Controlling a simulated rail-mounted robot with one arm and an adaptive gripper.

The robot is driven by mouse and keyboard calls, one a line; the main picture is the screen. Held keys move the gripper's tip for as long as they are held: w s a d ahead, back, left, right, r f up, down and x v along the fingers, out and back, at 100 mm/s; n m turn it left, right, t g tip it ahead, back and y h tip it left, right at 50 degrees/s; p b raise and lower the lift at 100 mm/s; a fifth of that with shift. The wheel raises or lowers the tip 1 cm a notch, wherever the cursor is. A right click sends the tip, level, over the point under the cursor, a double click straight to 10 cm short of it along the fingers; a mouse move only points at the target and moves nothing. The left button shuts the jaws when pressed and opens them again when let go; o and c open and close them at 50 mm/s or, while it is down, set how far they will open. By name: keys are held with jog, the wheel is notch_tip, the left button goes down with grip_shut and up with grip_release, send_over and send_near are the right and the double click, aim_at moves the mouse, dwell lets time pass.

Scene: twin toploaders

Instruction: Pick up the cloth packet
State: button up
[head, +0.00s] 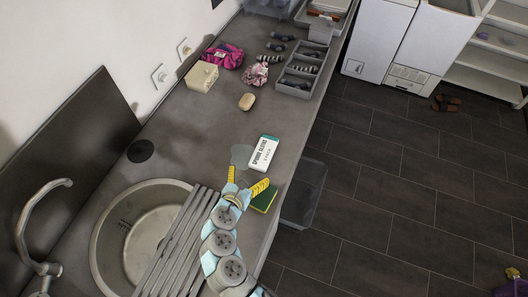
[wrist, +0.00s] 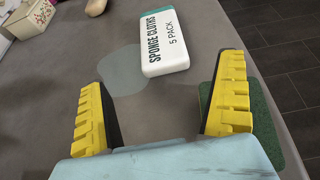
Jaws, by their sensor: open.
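The cloth packet (head: 264,153) is a white and green block lettered "SPONGE CLOTHS 5 PACK". It lies flat on the grey counter, a little beyond my fingertips. In the wrist view the packet (wrist: 164,44) is ahead of the gap between my fingers, apart from both. My gripper (head: 246,180) has yellow ribbed fingers. In the wrist view my gripper (wrist: 160,98) is open and empty, with bare counter between the fingers.
A green and yellow sponge (head: 264,199) lies beside my right finger, partly hidden. A drying rack (head: 178,240) covers part of the sink (head: 125,232). A soap bar (head: 247,101), a floral box (head: 202,77) and a grey divided tray (head: 294,88) stand farther back. The counter's right edge is close.

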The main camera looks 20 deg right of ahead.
aim_at(261, 156)
jog(key=shift+x, duration=6)
jog(key=shift+d+r, duration=0.1)
jog(key=shift+c, duration=0.3)
jog(key=c, duration=1.1)
